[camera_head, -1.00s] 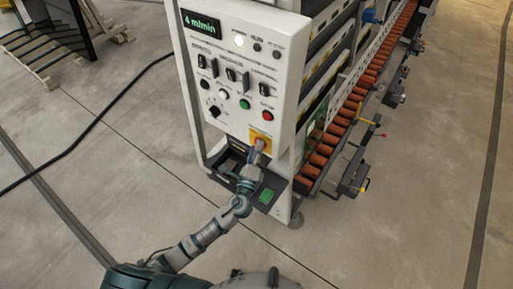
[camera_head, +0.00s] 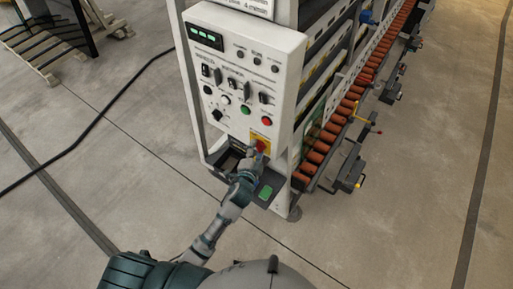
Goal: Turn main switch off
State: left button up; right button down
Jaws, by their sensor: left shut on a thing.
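The main switch (camera_head: 262,141) is a red knob on a yellow square plate at the lower right of the white control panel (camera_head: 234,129). My left gripper (camera_head: 259,154) reaches up to it from below and is shut on the red knob. The fingers hide the lower part of the knob, so its exact angle is hard to read. My right gripper is out of view.
The panel carries a dark display (camera_head: 205,37) with green marks, black selectors, a green button (camera_head: 245,108) and a red button (camera_head: 267,121). A dark tray (camera_head: 268,186) juts out below. Orange rollers (camera_head: 340,115) run along the right. The floor in front is clear.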

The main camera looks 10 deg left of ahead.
pick_arm(q)
jog(key=shift+f+n+g+h, duration=0.35)
jog(key=shift+n+g+h, duration=0.2)
jog(key=shift+n, duration=0.65)
jog(key=shift+s+f, duration=0.1)
jog(key=o, duration=1.1)
jog(key=shift+c, duration=0.2)
jog(key=shift+o, duration=0.5)
jog(key=shift+a, duration=0.1)
jog(key=shift+r, duration=0.25)
jog(key=shift+s+r, duration=0.1)
jog(key=shift+s, duration=0.05)
jog(key=v, duration=1.1)
